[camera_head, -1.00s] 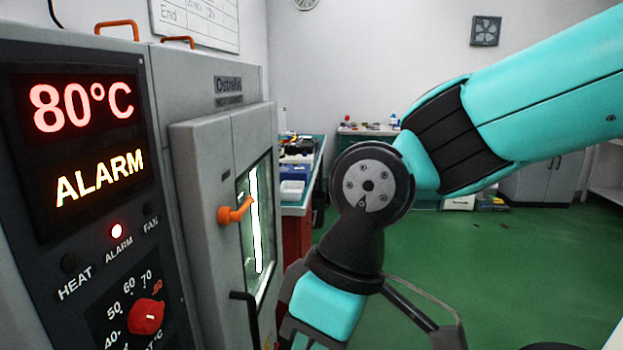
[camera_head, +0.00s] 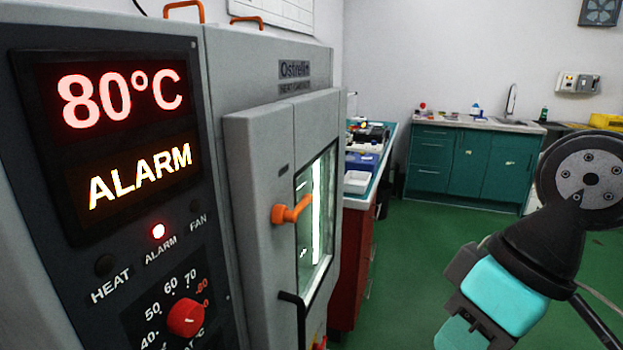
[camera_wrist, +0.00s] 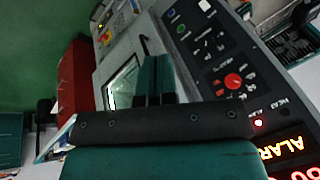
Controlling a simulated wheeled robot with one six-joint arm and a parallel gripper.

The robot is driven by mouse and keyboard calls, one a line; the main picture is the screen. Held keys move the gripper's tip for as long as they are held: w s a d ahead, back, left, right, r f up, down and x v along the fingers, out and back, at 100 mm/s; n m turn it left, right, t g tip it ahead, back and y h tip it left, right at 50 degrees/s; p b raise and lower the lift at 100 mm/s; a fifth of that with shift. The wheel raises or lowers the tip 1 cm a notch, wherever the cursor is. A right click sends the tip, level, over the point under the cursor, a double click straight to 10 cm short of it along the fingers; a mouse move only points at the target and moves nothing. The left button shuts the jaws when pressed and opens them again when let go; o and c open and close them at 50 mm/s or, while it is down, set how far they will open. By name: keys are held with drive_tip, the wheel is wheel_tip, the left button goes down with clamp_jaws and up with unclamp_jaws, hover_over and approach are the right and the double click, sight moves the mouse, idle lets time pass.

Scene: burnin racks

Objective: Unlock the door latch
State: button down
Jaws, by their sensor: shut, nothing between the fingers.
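The oven door (camera_head: 265,150) is closed, on the grey heat cabinet. An orange latch handle (camera_head: 290,210) sticks out from it beside the lit window, its grip pointing up to the right. Below it is a black bent handle (camera_head: 297,312). In the wrist view my gripper (camera_wrist: 156,72) has its two teal fingers shut together with nothing between them. They appear in front of the cabinet, with the window (camera_wrist: 124,88) just left of them. The orange latch is not visible in the wrist view. In the head view my wrist is at lower right, well apart from the latch.
The control panel (camera_head: 120,200) shows 80°C and ALARM, with a red knob (camera_head: 186,317) below. A bench (camera_head: 357,220) with trays stands beyond the door. Teal cupboards (camera_head: 470,162) line the back wall. Green floor (camera_head: 400,260) is clear between cabinet and arm.

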drive_tip(key=w+a+r+n+t+y+p, duration=0.1)
drive_tip(key=w+a+r+n+p, duration=0.3)
drive_tip(key=w+r+p, duration=0.8)
drive_tip(key=n+t+y+p, duration=0.1)
drive_tip(key=n+p, duration=0.1)
approach(307, 202)
wheel_tip(307, 202, up, 3)
drive_tip(key=p+x, duration=0.3)
drive_tip(key=x, duration=0.7)
drive_tip(key=shift+p, duration=0.35)
drive_tip(key=shift+d+f, duration=0.1)
drive_tip(key=shift+d, duration=0.1)
